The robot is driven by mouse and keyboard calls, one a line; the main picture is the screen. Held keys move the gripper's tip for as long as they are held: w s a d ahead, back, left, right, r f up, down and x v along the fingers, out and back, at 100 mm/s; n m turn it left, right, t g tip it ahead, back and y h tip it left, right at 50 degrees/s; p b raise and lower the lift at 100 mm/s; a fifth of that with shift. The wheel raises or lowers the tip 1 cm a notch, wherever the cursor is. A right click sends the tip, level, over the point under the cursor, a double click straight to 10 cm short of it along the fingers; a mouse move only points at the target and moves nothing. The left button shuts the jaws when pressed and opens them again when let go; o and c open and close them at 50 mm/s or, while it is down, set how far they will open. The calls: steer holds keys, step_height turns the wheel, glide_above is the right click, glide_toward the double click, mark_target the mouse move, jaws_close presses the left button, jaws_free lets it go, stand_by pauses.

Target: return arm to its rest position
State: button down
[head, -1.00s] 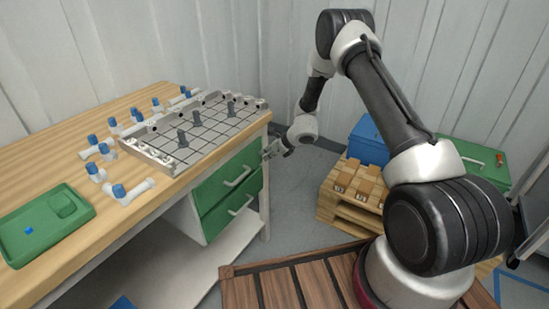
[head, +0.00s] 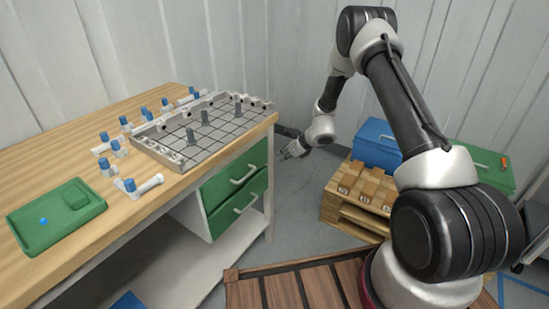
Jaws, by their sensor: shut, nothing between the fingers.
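My gripper (head: 290,152) is at the end of my arm, right of the workbench's right end and clear of it. It is small in the head view; its fingers are shut and hold nothing. My arm rises from its base at the lower right and bends down to the gripper, which hangs over open floor in front of the grey wall.
The wooden workbench (head: 60,140) holds a grey gridded rack (head: 220,135), several white vessels with blue caps (head: 147,185) and a green tray (head: 25,245). Green drawers (head: 232,205) sit below. A pallet with boxes (head: 350,215), a blue case (head: 375,140) and a green case (head: 490,165) stand right.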

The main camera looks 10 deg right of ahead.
steer(key=s+d+r+n+g, duration=0.1)
steer(key=s+r+n+g, duration=0.15)
steer(key=s, duration=0.35)
steer(key=s+d+r+n+g+y, duration=0.1)
steer(key=s+d+r+n, duration=0.1)
steer(key=s+r+n, duration=0.3)
steer(key=s+d+r+n+g, duration=0.1)
steer(key=s+n, duration=0.2)
steer(key=s, duration=0.4)
steer(key=s+d+r+n+h, duration=0.2)
steer(key=s+d+r+n, duration=0.2)
steer(key=s+r, duration=0.5)
steer(key=s+d+r+n+t+h, duration=0.1)
steer(key=s+d+r+n+h, duration=0.2)
steer(key=s+r+n, duration=0.4)
steer(key=s+d+r+n+t+h, duration=0.1)
steer(key=s+d+r+n, duration=0.4)
steer(key=s+r, duration=0.6)
step_height(320, 180, up, 4)
steer(key=shift+s+r+h, duration=0.1)
steer(key=shift+s+h, duration=0.3)
steer(key=shift+h, duration=0.3)
steer(key=shift+n, duration=0.25)
